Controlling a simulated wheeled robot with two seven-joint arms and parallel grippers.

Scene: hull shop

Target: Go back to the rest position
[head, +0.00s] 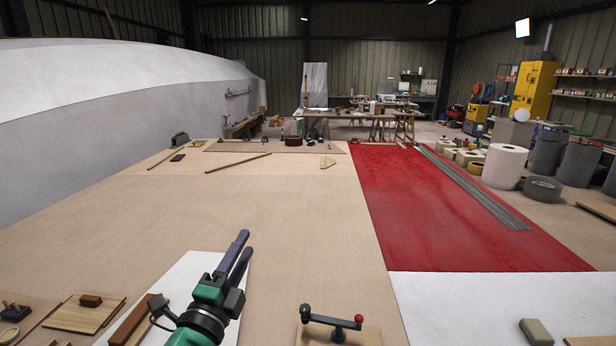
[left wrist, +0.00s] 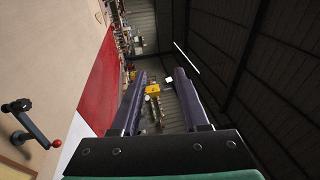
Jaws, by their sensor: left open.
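My left gripper (head: 240,257) shows in the lower middle of the head view, with its dark purple fingers pointing up and away. In the left wrist view its two fingers (left wrist: 160,85) stand apart with nothing between them, so it is open and empty. It appears above a white sheet (head: 190,270) on the large tan table (head: 250,210). My right gripper is in neither view.
A lever with a red knob (head: 358,319) stands on a board to the right of my left gripper. Wooden blocks and boards (head: 85,312) lie at the lower left. A red sheet (head: 430,215) covers the right side. The table's middle is clear. A white hull (head: 120,90) stands left.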

